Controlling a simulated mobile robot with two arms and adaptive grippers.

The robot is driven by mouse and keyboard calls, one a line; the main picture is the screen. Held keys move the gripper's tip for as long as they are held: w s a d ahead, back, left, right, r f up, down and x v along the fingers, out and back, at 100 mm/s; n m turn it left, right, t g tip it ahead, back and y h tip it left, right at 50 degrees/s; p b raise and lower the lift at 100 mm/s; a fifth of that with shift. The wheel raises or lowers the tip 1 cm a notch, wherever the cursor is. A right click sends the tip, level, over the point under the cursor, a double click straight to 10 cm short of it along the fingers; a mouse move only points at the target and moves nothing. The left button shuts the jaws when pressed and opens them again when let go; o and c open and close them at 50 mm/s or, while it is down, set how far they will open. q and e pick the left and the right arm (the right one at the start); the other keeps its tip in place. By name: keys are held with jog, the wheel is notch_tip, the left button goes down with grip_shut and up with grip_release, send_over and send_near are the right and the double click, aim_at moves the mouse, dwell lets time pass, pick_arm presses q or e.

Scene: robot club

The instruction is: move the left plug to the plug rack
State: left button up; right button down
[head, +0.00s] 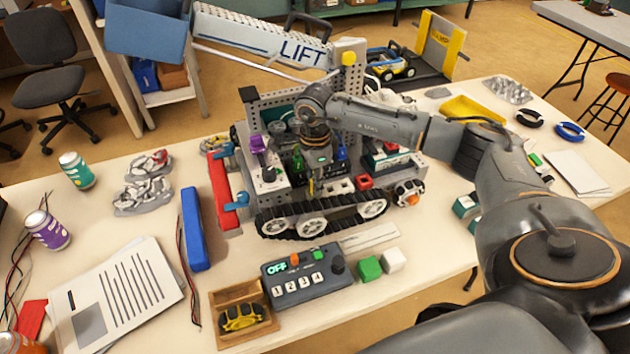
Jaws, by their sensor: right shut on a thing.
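My right gripper (313,180) points down over the middle of the tracked robot (325,215). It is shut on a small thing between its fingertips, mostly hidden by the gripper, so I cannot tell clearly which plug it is. A purple-topped plug (258,146) stands upright at the left of the robot, on a grey block (270,181). A green plug (298,162) and a blue plug (341,152) stand close to the gripper, left and right of it. I cannot make out for certain which part is the plug rack. My left gripper is not in view.
A grey LIFT arm (265,38) spans above the robot at the back. A red bar (222,190) and a blue bar (194,229) lie left. A control box reading OFF (306,276) and a wooden box (243,314) stand in front. Papers (115,298) and cans (76,170) are at left.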

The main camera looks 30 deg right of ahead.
jog(key=shift+f+b, duration=0.25)
jog(key=shift+b, duration=0.1)
dwell(0.3)
jog(key=c, duration=1.2)
grip_release()
jog(key=shift+o, duration=0.2)
jog(key=shift+r, duration=0.15)
jog(key=shift+r+p, duration=2.05)
jog(key=shift+r, duration=1.4)
jog(key=shift+s+f, duration=0.1)
jog(key=shift+f, duration=0.05)
